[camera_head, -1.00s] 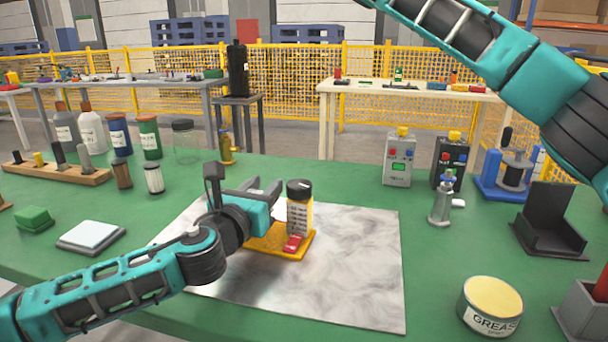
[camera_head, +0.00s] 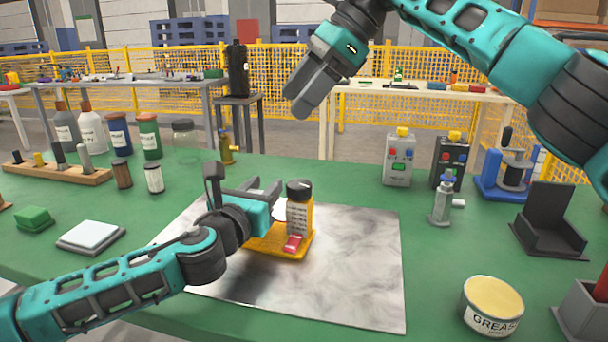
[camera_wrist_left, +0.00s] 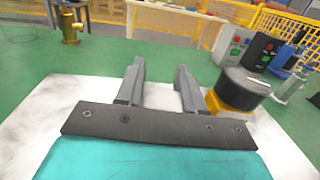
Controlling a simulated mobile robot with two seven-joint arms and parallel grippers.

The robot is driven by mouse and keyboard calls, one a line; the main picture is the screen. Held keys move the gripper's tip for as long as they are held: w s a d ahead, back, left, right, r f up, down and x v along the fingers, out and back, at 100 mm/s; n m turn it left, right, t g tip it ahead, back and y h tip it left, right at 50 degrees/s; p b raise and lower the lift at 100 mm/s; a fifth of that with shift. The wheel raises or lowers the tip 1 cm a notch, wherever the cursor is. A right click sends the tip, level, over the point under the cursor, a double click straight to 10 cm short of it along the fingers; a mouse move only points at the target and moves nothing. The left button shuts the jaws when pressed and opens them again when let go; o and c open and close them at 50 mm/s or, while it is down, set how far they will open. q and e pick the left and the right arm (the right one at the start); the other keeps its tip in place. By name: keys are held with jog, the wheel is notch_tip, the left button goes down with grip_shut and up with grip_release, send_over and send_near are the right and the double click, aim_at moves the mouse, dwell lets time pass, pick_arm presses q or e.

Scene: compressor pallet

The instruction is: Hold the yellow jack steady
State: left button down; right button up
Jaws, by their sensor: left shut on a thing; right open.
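The yellow jack (camera_head: 299,214) stands upright on the pale marbled sheet (camera_head: 350,285). It has a black cap, a labelled body, a yellow base and a red part low in front. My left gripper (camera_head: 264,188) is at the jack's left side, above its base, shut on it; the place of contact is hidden. In the left wrist view the fingers (camera_wrist_left: 160,75) are spaced apart, and the jack's black top (camera_wrist_left: 243,82) shows just right of them. My right gripper (camera_head: 292,104) is open and empty, high up, apart from the jack, fingers pointing down-left.
A grease tin (camera_head: 491,305) and a black stand (camera_head: 549,222) are at the right. Behind them are a grey control box (camera_head: 398,160), a black one (camera_head: 447,165) and a small silver valve-like part (camera_head: 441,204). Bottles and jars line the back left. The sheet's front is clear.

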aim_at(300, 184)
jog(key=d+f+m+h, duration=0.2)
jog(key=d+f+h, duration=0.1)
jog(key=d, duration=0.2)
jog(key=shift+g, duration=0.4)
jog(key=x, duration=0.7)
jog(key=s+x, duration=0.1)
jog(key=x, duration=0.3)
jog(key=shift+a+f, duration=0.25)
jog(key=shift+f, duration=0.05)
jog(key=c, duration=1.1)
